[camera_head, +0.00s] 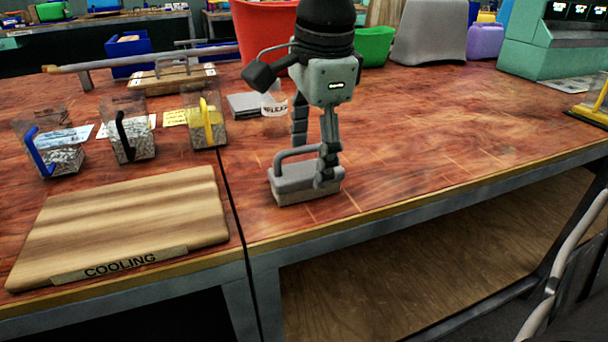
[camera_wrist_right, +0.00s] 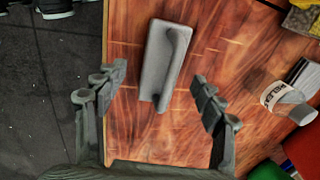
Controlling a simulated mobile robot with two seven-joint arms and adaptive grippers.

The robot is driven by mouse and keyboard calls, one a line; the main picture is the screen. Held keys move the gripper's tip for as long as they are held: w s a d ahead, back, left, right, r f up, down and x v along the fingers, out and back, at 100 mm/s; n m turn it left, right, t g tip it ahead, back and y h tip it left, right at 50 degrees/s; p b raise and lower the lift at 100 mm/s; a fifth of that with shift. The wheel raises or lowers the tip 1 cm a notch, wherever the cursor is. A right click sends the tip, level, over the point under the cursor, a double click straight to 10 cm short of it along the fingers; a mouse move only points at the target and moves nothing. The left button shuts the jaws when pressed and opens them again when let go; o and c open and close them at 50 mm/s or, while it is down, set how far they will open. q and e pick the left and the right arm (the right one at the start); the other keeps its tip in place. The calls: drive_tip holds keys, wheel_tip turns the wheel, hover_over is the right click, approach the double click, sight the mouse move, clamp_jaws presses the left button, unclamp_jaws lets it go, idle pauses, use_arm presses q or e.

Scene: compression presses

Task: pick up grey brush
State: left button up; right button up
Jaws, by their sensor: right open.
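The grey brush (camera_head: 300,180) is a grey block with a looped handle on top and a paler layer under it. It lies on the wooden table near the front edge, right of the table seam. In the right wrist view the brush (camera_wrist_right: 165,62) lies ahead of and between the fingers. My right gripper (camera_head: 315,180) points down above and just behind the brush, one finger in front of part of it. It also shows in the right wrist view (camera_wrist_right: 158,85), with its fingers wide apart and nothing between the pads. My left gripper is not in view.
A wooden cooling board (camera_head: 130,215) lies left of the brush. Clear bins with blue, black and yellow handles (camera_head: 207,122) stand behind it. A white labelled bottle (camera_head: 273,103) stands behind my right gripper. The table right of the brush is clear.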

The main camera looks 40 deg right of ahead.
sight(312, 168)
drive_tip(key=f, duration=0.4)
drive_tip(key=shift+w+d, duration=0.35)
drive_tip(key=shift+w, duration=0.05)
drive_tip(key=shift+c, duration=0.6)
drive_tip(key=c, duration=1.2)
